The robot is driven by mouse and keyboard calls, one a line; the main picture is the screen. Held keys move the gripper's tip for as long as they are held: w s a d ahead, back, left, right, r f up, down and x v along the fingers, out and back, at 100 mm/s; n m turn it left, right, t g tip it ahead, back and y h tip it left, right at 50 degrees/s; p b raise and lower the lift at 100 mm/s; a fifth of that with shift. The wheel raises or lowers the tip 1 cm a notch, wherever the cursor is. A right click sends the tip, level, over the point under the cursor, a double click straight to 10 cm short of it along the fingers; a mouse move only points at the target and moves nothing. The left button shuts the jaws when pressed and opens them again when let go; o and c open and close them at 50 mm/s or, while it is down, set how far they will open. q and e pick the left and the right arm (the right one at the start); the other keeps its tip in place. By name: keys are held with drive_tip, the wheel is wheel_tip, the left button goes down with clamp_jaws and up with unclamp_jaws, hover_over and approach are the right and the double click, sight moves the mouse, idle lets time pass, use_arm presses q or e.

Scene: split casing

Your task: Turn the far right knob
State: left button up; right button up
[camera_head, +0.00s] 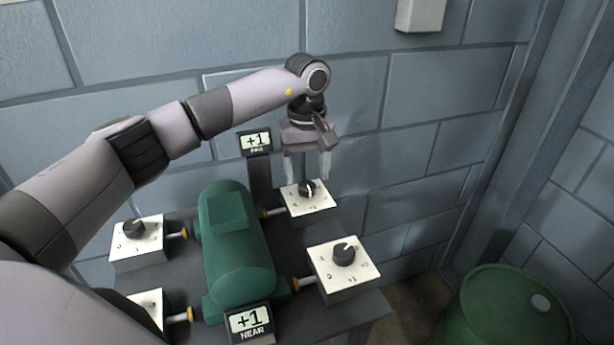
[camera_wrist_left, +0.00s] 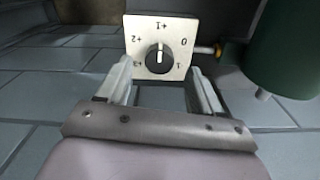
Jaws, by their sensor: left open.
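The far right knob (camera_head: 307,187) is a black dial on a white box (camera_head: 318,205), right of the green casing's far end. In the left wrist view the knob (camera_wrist_left: 158,59) sits on a white face (camera_wrist_left: 143,28) marked with numbers, and its white pointer line points toward +1. My left gripper (camera_head: 308,176) is open and points down above this knob. In the left wrist view its fingertips (camera_wrist_left: 160,78) stand apart, and the knob shows beyond and between them. I cannot tell whether they touch it. The far display (camera_head: 255,141) reads +1. My right gripper is not in view.
The green casing (camera_head: 238,245) lies between the knob boxes. The near right knob (camera_head: 344,254), the far left knob (camera_head: 134,226) and a partly hidden near left box (camera_head: 151,304) surround it. The near display (camera_head: 250,322) reads +1. A block wall stands behind; a green drum (camera_head: 505,310) stands right.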

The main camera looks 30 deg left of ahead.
sight(307, 185)
use_arm(q)
drive_tip(key=shift+f, duration=1.5)
drive_tip(key=c, duration=1.1)
